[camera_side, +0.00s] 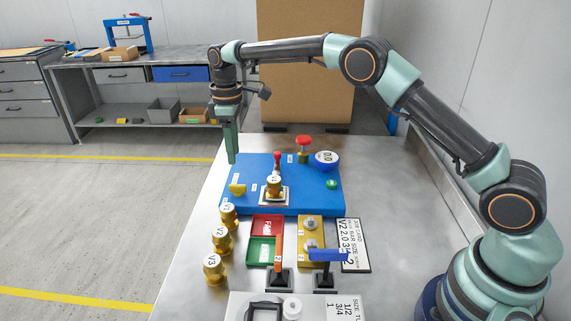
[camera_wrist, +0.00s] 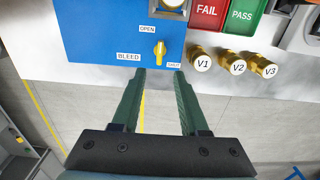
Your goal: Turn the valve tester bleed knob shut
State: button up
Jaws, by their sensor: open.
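The yellow bleed knob (camera_wrist: 159,50) is on the blue valve tester panel (camera_wrist: 95,30), beside a BLEED label. An OPEN label lies above it and a SHUT label below right in the wrist view. Its grip bar runs roughly up and down there; I cannot tell which label it points to. In the side view the knob (camera_side: 237,190) is at the panel's left edge. My gripper (camera_wrist: 159,74) is open and empty, pointing down. Its fingertips show just below the knob in the wrist view. In the side view my gripper (camera_side: 232,161) is above the panel's back left corner, apart from the knob.
Brass valves V1 (camera_side: 228,214), V2 (camera_side: 222,240) and V3 (camera_side: 214,270) stand in front of the panel. A red FAIL tray (camera_side: 266,219) and green PASS tray (camera_side: 253,250) lie beside them. A red knob (camera_side: 303,141) and gauge (camera_side: 325,160) rise at the back right.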

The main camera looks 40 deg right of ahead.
aim_at(238, 185)
notch_tip(238, 185, down, 10)
jog(key=shift+f, duration=0.15)
dwell(0.3)
grip_shut()
